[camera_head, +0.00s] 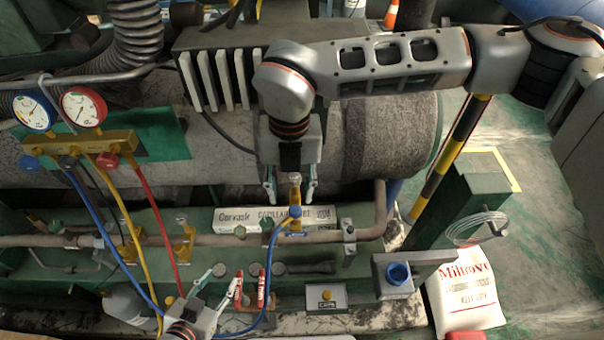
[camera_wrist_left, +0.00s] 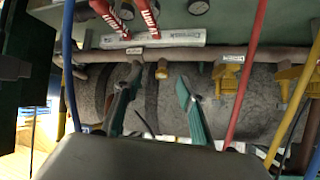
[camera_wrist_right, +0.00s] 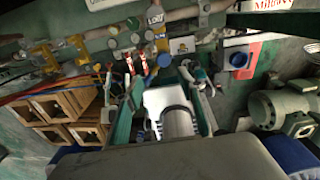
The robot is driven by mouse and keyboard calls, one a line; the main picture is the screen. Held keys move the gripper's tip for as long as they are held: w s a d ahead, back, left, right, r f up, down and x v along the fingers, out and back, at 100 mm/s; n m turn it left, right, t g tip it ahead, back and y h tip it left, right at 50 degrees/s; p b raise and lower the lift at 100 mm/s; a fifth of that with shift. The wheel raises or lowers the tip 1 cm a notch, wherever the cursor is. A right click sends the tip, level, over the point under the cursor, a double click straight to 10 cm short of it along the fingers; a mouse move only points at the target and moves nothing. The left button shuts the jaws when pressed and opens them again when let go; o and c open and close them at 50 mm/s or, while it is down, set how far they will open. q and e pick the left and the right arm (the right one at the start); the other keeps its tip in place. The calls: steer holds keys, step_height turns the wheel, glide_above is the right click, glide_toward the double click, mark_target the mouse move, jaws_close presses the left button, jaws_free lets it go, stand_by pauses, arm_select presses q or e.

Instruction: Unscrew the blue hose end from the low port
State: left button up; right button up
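The blue hose (camera_head: 269,262) runs from the gauge manifold (camera_head: 80,152) down past my left gripper and up to its end. Its blue end (camera_head: 295,212) sits on the yellow-brass low port (camera_head: 294,230) on the horizontal pipe. A "LOW" tag (camera_wrist_right: 155,17) shows in the right wrist view. My right gripper (camera_head: 291,192) is open, pointing down, with its fingers either side of the brass fitting above the blue end; I cannot tell whether they touch it.
A blue-capped fitting (camera_head: 398,274) on a grey block stands right of the port, beside a white "Miltrove" bag (camera_head: 467,292). A small box with a yellow button (camera_head: 326,297) is at the front. Yellow (camera_head: 128,232) and red (camera_head: 155,220) hoses hang at the left.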

mark_target(295, 209)
steer(key=shift+w+d+r, duration=0.1)
steer(key=shift+w+d, duration=0.25)
steer(key=shift+w, duration=0.05)
steer(key=shift+d, duration=0.1)
step_height(295, 209, down, 6)
steer(key=b, duration=0.3)
steer(key=shift+r, duration=0.15)
step_height(295, 209, down, 4)
steer(key=shift+s+r+b, duration=0.1)
steer(key=shift+r+b, duration=0.15)
steer(key=shift+b, duration=0.75)
steer(key=shift+r, duration=0.25)
jaws_close()
arm_select(q)
steer(key=f, duration=0.3)
steer(key=shift+w+a+f, duration=0.1)
steer(key=shift+a+f, duration=0.1)
steer(key=shift+f, duration=0.15)
arm_select(e)
steer(key=c, duration=1.1)
jaws_free()
steer(key=shift+c, duration=0.2)
arm_select(q)
steer(key=shift+s+f, duration=0.1)
steer(key=shift+s, duration=0.1)
